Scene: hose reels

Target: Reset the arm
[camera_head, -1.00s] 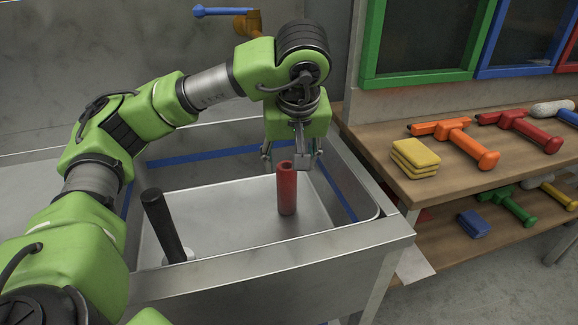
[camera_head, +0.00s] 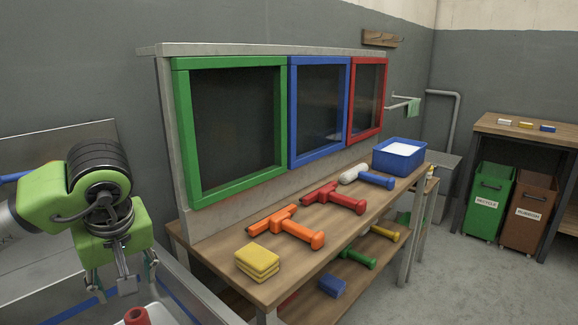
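My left gripper (camera_head: 122,278) is at the lower left, pointing down over the metal sink (camera_head: 190,290). The rest of that cylinder is cut off by the frame. My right arm and gripper are not in view.
A wooden bench (camera_head: 215,257) holds yellow sponges (camera_head: 258,261), an orange tool (camera_head: 287,229), a red tool (camera_head: 335,198) and a blue tub (camera_head: 399,160). Framed panels stand behind it. Green (camera_head: 489,202) and brown (camera_head: 521,213) bins stand at right. Floor between is clear.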

